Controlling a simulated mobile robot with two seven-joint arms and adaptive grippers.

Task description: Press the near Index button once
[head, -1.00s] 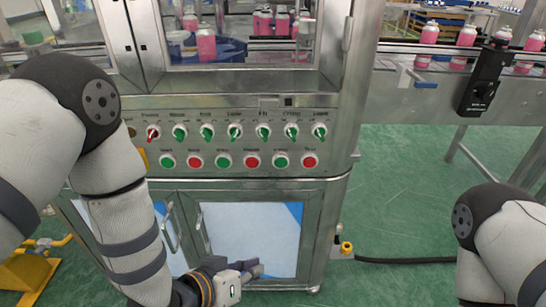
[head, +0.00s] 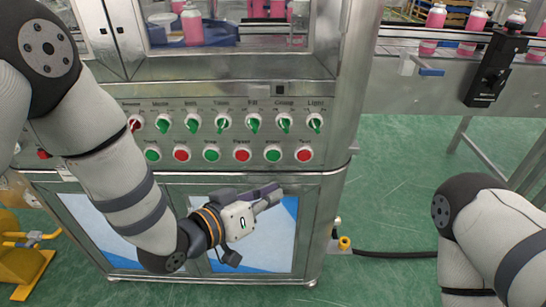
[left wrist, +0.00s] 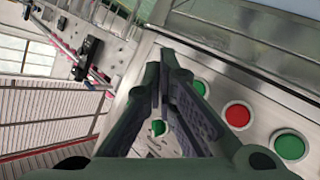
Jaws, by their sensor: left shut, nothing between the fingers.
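A row of round push buttons runs along the steel machine's front panel, alternating green and red. Their small labels are too blurred to read surely, so I cannot tell for certain which is Index; the third, green button (head: 211,155) may be it. My left gripper (head: 270,194) is shut and empty, below the button row in front of the lower cabinet doors, pointing right. It touches no button in the head view. In the left wrist view its fingers (left wrist: 166,65) are beside a red button (left wrist: 237,115) and green buttons. My right gripper is out of view.
A row of selector knobs (head: 222,124) sits just above the buttons. A ledge (head: 240,174) lies below them. A conveyor (head: 430,75) with pink bottles is at the right. My right arm is at lower right over green floor.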

